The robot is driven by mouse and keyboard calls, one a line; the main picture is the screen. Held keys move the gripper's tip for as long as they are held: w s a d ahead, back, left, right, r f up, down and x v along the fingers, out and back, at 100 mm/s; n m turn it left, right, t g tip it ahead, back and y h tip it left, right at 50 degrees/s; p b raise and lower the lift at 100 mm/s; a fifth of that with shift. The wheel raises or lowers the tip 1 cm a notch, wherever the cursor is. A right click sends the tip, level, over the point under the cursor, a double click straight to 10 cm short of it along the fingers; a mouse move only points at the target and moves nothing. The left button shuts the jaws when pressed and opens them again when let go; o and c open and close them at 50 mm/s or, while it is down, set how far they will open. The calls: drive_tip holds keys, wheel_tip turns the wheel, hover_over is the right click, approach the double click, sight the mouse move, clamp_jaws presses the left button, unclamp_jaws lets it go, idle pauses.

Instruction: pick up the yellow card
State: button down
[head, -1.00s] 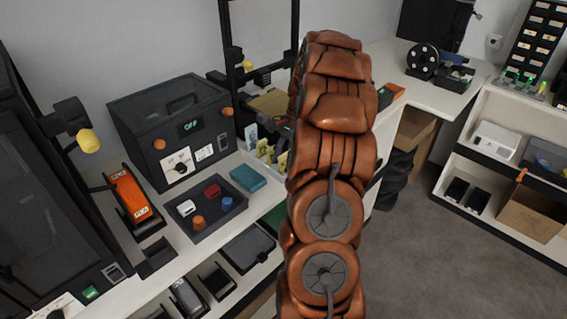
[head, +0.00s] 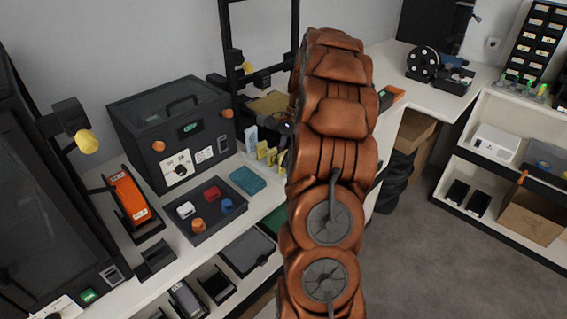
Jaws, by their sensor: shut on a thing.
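Several small upright cards stand in a row on the bench just left of my arm. A pale blue card (head: 251,137) is at the back, with yellow cards (head: 262,149) in front of it. The frontmost yellow card (head: 282,158) is partly covered by my arm. My gripper (head: 286,128) shows only as a dark sliver at the arm's left edge, right by the cards. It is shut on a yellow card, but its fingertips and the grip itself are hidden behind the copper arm.
A dark box with a handle (head: 165,110) stands behind a tray (head: 232,207) of small coloured parts. A teal block (head: 248,179) lies near the cards. A black frame (head: 232,50) rises behind. Open floor (head: 430,260) lies to the right.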

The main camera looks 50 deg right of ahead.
wheel_tip(320, 180, up, 2)
drive_tip(key=shift+b, duration=0.35)
drive_tip(key=s+a+b, duration=0.1)
drive_tip(key=s+b, duration=0.1)
drive_tip(key=s, duration=0.5)
drive_tip(key=s+a+r+b, duration=0.1)
drive_tip(key=s+a+b, duration=0.1)
drive_tip(key=s, duration=0.6)
drive_tip(key=shift+s+a+r, duration=0.2)
drive_tip(key=shift+s+a, duration=0.05)
drive_tip(key=shift+s, duration=0.05)
